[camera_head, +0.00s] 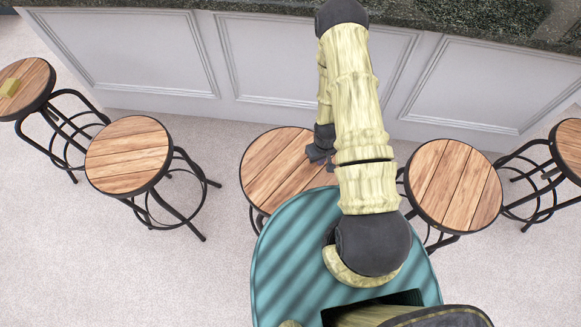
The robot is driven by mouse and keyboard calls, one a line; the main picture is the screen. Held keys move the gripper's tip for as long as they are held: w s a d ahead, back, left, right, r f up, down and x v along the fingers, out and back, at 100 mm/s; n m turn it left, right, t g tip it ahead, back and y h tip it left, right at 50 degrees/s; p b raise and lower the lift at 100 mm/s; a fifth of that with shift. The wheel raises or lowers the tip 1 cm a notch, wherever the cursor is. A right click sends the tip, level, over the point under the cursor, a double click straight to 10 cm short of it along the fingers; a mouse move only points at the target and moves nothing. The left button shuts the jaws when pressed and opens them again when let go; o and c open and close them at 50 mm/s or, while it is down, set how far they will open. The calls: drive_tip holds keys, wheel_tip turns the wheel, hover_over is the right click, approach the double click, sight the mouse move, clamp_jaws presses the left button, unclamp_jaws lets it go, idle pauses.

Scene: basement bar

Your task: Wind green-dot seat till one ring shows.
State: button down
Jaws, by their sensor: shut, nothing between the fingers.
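Several round stools with wooden plank seats and black frames stand along the bar. I can make out no green dot on any seat, and no ring marks show from above. The middle stool seat (272,165) is partly hidden by my arm and my teal base. My gripper (319,157) is dark and small in the picture, over the right part of this middle seat. It is shut with nothing held; I cannot tell whether it touches the seat.
Other seats are at far left (28,97), left (128,156), right (453,187) and far right (571,147). The grey panelled bar front (130,55) stands behind. Pale carpet (130,270) is clear at lower left.

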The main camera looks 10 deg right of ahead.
sight(280, 198)
drive_tip(key=s, duration=0.3)
drive_tip(key=s+a, duration=0.1)
drive_tip(key=s, duration=0.1)
drive_tip(key=shift+f, duration=0.2)
drive_tip(key=shift+d, duration=0.1)
drive_tip(key=shift+s+a, duration=0.95)
drive_tip(key=shift+s, duration=0.25)
drive_tip(key=shift+s+a, duration=0.95)
drive_tip(key=shift+s, duration=0.2)
drive_tip(key=a, duration=0.2)
drive_tip(key=s+a, duration=0.1)
drive_tip(key=a, duration=0.2)
drive_tip(key=shift+s+a, duration=0.4)
drive_tip(key=shift+w, duration=0.1)
drive_tip(key=a, duration=0.2)
drive_tip(key=w+a, duration=0.1)
drive_tip(key=a, duration=0.3)
drive_tip(key=shift+w+f, duration=0.1)
drive_tip(key=shift+w, duration=0.15)
drive_tip(key=shift+d, duration=0.15)
